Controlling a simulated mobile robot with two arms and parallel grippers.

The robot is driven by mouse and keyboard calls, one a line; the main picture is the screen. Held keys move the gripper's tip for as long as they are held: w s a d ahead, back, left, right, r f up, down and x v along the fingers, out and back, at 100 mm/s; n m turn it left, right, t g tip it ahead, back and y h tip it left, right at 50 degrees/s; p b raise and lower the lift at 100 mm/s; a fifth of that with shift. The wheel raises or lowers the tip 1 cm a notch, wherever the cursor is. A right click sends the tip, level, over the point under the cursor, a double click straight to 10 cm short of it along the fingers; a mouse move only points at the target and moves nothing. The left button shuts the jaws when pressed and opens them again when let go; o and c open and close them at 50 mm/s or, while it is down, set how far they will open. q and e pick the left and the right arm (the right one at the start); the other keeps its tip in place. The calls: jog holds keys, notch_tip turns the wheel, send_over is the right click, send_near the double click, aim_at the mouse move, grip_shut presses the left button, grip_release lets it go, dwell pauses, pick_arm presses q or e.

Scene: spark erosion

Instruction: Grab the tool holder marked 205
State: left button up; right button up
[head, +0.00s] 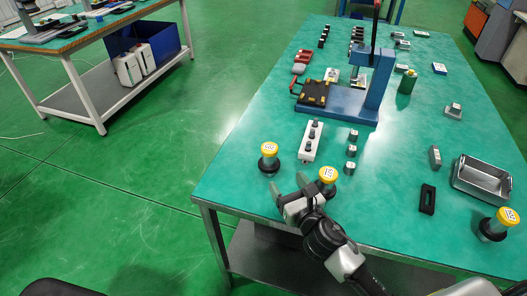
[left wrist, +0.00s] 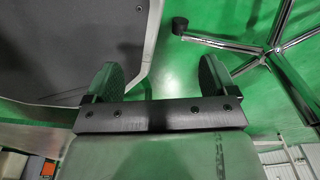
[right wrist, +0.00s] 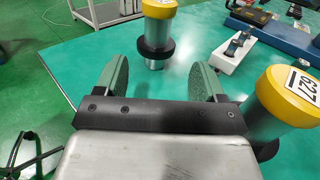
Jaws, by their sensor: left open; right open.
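Three tool holders with yellow caps and dark collars stand upright on the green table. One, the far-left holder (head: 268,160), has a label too small to read surely. In the right wrist view it (right wrist: 156,38) stands ahead between my finger directions, its label hidden. The second holder (head: 327,180) is just right of my right gripper; its label reads 627 in the right wrist view (right wrist: 285,100). The third holder (head: 495,225) is at the right edge, label unclear. My right gripper (head: 288,186) is open and empty at the table's near edge. My left gripper (left wrist: 157,80) is open and empty over the floor.
A white block with dark pegs (head: 311,142) stands behind the holders. A blue press stand (head: 345,110), a metal tray (head: 482,181) and a black frame (head: 428,199) are on the table (head: 385,215). A chair base (left wrist: 245,45) is near my left gripper.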

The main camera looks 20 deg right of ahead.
aim_at(272, 163)
jog(key=w, duration=0.4)
jog(key=shift+w+a+r, duration=0.1)
jog(key=shift+w+a, duration=0.15)
jog(key=shift+a, duration=0.15)
jog(key=w, duration=0.2)
jog(key=w+a, duration=0.1)
jog(key=w, duration=0.2)
jog(key=shift+w+a+p, duration=0.1)
jog(key=shift+w+p, duration=0.2)
jog(key=shift+w, duration=0.05)
pick_arm(q)
jog(key=shift+s+r, duration=0.3)
jog(key=shift+s, duration=0.5)
pick_arm(e)
jog(key=shift+s, duration=0.1)
